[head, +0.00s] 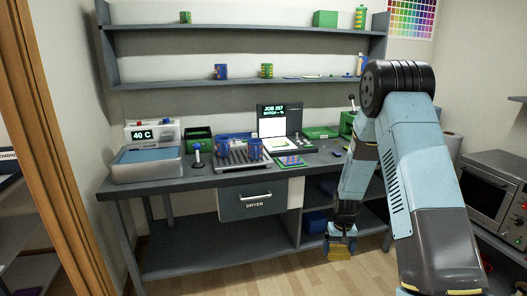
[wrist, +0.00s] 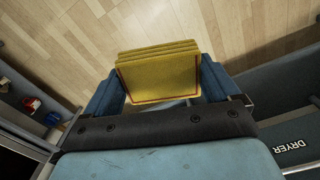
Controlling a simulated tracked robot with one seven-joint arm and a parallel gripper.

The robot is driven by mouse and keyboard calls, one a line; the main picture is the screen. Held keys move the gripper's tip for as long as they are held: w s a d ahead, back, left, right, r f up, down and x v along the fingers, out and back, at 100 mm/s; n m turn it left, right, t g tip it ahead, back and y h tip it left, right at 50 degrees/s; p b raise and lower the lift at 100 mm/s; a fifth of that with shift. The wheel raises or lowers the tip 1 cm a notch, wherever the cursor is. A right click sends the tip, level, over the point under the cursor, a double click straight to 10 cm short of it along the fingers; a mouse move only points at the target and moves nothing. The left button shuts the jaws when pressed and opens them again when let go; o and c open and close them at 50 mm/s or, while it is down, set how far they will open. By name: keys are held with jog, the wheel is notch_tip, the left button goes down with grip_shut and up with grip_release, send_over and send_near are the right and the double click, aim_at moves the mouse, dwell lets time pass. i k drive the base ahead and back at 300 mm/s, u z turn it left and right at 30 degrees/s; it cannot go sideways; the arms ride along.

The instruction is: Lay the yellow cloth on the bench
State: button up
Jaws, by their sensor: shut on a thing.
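My gripper (head: 339,240) is shut on the yellow cloth (head: 339,252), low in front of the bench and below its top. In the wrist view the yellow cloth (wrist: 158,72) is a folded, layered stack with a red line near its edge, held between the two blue fingers of my gripper (wrist: 160,92). Wooden floor shows beyond it. The bench (head: 160,190) is dark grey, with its top well above and to the left of my gripper in the head view.
The drawer marked DRYER (head: 252,202) is shut. An oven (head: 492,185) stands at right.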

aim_at(318, 160)
jog(key=z, duration=0.05)
jog(key=i, duration=1)
jog(key=u, duration=0.05)
